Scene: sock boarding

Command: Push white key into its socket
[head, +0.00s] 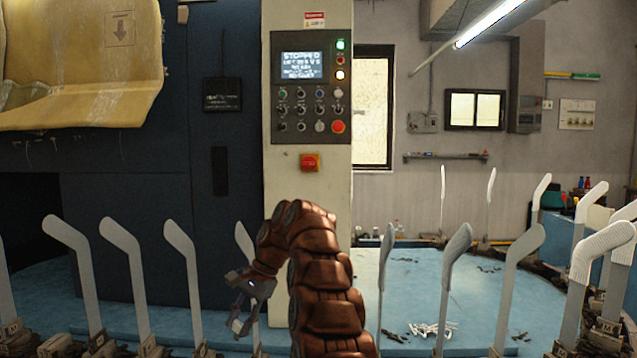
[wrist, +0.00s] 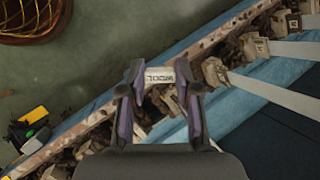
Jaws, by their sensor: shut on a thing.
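My gripper (wrist: 158,82) is shut on the white key (wrist: 159,75) in the wrist view. The key is a small white block with dark lettering, held between the two fingertips. Below the key lies the machine's rail, with dark, cluttered holders along it. I cannot make out which socket belongs to the key, and my fingers hide part of the rail. In the head view my gripper (head: 245,297) points downward, left of my arm and in front of the row of sock boards. The key is too small to tell there.
Upright sock boards, such as a grey one (head: 125,270), stand along the curved rail on both sides. A control cabinet (head: 311,190) stands behind. White bits (head: 430,329) lie on the blue floor. A basket (wrist: 32,18) and a yellow item (wrist: 32,115) are beside the rail.

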